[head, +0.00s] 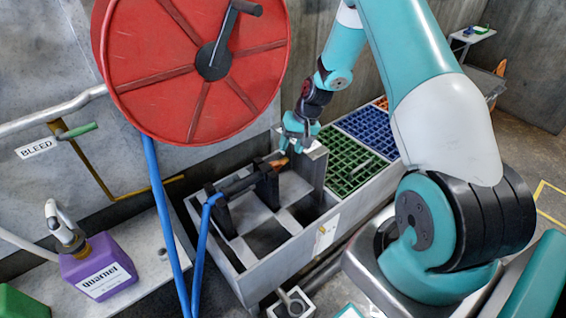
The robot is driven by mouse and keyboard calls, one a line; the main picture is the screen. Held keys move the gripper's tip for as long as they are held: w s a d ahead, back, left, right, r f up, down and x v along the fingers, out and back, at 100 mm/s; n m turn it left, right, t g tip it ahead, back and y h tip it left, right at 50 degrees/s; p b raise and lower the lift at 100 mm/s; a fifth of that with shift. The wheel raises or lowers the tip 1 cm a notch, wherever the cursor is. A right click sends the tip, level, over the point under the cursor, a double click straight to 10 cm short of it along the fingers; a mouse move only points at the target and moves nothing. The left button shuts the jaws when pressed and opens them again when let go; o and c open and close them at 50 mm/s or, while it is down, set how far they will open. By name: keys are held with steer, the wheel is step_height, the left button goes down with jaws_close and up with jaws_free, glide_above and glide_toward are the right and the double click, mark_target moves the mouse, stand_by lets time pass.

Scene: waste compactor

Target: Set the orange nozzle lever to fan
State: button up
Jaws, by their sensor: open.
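The hose nozzle (240,184) is a black tube lying tilted across black supports in a grey open bin, with a blue hose on its lower left end. A small orange part (279,162), apparently the nozzle lever, shows at its upper right end. My gripper (299,145) is teal, open and points down just above and right of the orange part. The jaws partly overlap that end, so I cannot tell whether they touch the lever. The lever's setting and any fan marking are too small to read.
A big red hose reel (160,75) hangs close left of my arm, with the blue hose (165,220) dropping from it. Green grating (345,160) and blue grating (370,125) lie to the right. A purple jug (98,270) stands at lower left.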

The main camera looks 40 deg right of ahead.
mark_target(282, 163)
steer(key=x, duration=0.7)
steer(key=shift+a+f, duration=0.1)
steer(key=shift+f, duration=0.15)
jaws_close()
